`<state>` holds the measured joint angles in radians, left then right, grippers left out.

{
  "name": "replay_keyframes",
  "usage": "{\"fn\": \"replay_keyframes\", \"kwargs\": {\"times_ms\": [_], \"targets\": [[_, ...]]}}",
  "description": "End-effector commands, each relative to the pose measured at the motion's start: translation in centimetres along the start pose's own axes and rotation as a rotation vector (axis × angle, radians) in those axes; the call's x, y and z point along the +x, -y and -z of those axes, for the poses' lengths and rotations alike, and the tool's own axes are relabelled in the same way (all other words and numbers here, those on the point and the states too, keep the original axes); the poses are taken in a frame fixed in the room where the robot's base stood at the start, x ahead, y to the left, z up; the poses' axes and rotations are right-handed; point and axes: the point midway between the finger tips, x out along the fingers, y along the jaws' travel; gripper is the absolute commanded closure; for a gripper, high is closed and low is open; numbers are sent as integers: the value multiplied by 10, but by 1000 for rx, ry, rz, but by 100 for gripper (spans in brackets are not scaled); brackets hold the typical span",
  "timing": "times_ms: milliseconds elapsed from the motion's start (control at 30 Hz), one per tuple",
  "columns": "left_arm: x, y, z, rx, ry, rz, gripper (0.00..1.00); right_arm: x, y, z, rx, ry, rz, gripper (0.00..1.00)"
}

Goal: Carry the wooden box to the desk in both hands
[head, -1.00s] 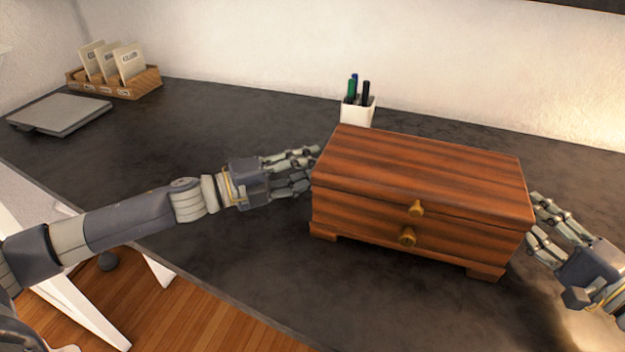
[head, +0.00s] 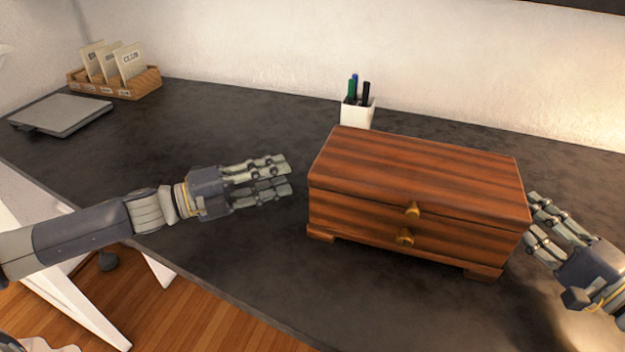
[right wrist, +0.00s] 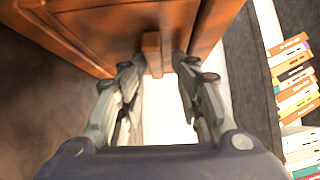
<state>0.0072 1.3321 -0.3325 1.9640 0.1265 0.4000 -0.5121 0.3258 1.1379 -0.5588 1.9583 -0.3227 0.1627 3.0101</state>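The wooden box (head: 420,195), striped red-brown with two small knobs on its front, stands level on the dark desk (head: 230,265). My left gripper (head: 287,177) is open and empty, a short gap left of the box's left side. My right gripper (head: 530,213) is at the box's right side, its fingers spread apart. Whether the right fingertips touch the box cannot be told.
A white pen cup (head: 357,112) stands just behind the box. A file tray (head: 120,85) with cards and a closed grey laptop-like slab (head: 62,114) lie at the far left. Several books (right wrist: 297,85) show in the right wrist view.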

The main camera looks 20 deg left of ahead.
Motion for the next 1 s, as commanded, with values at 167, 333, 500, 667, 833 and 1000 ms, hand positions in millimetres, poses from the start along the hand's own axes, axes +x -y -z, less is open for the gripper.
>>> {"fn": "replay_keyframes", "kwargs": {"times_ms": [167,333,500,667,833,1000], "targets": [[-4,0,0,-1,0,-1,67,0,0,0,0,0,0,67],[-5,0,0,0,0,0,67,-6,-1,0,2,-1,-2,67],[-5,0,0,0,0,0,67,-20,-3,1,5,-3,-5,67],[-5,0,0,0,0,-1,67,-36,-2,0,4,-2,-5,67],[-5,0,0,0,0,-1,67,-52,-3,1,4,-3,-5,67],[-5,0,0,0,0,0,67,-65,-3,0,3,-1,-4,67]]}}
